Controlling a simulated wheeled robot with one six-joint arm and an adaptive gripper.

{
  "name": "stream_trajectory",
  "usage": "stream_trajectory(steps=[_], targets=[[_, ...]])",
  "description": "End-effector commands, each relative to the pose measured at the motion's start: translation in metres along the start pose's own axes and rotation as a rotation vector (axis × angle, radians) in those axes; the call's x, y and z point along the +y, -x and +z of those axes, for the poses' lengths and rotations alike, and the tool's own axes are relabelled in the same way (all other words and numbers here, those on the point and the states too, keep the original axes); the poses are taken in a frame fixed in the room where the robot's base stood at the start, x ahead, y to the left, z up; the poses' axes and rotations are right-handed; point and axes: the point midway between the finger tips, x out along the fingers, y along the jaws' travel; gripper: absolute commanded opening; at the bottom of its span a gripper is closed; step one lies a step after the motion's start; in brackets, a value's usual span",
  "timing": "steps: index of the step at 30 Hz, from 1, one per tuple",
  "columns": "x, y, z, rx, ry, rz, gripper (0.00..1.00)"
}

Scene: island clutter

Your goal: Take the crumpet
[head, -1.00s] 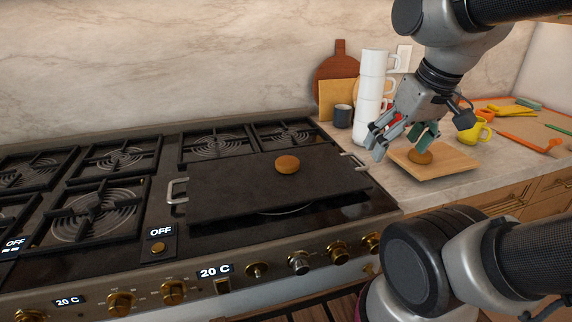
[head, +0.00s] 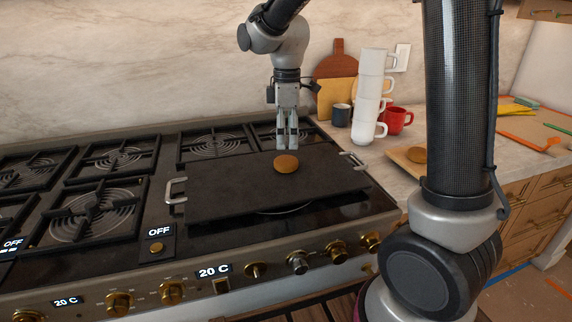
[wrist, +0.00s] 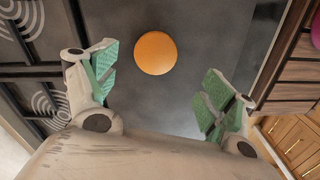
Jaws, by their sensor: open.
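A round, golden-brown crumpet (head: 286,163) lies on the dark flat griddle (head: 225,190) on the stove. In the wrist view the crumpet (wrist: 155,53) lies ahead of my fingers, roughly midway between them sideways. My gripper (head: 287,143) points down above the griddle, just behind the crumpet in the head view, and is empty. In the wrist view its two green-padded fingers (wrist: 158,88) are spread wide apart, and neither touches the crumpet. A second brown round piece (head: 416,155) lies on a wooden board (head: 400,158) at the right, partly hidden by my arm.
The griddle has metal handles at its left (head: 176,190) and right (head: 352,160) ends. A tall stack of white mugs (head: 368,95), a dark cup (head: 341,115) and a red mug (head: 397,120) stand on the counter to the right. The griddle around the crumpet is clear.

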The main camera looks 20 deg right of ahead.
Motion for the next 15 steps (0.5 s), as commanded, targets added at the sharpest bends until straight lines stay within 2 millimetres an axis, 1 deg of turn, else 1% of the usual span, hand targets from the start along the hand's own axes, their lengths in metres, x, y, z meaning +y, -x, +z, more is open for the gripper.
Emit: stream_trajectory(steps=[8,15], targets=[[0.001,-0.031,0.001,-0.002,0.019,-0.002,0.84],[0.006,-0.067,0.002,-0.002,0.018,-0.002,0.84]])
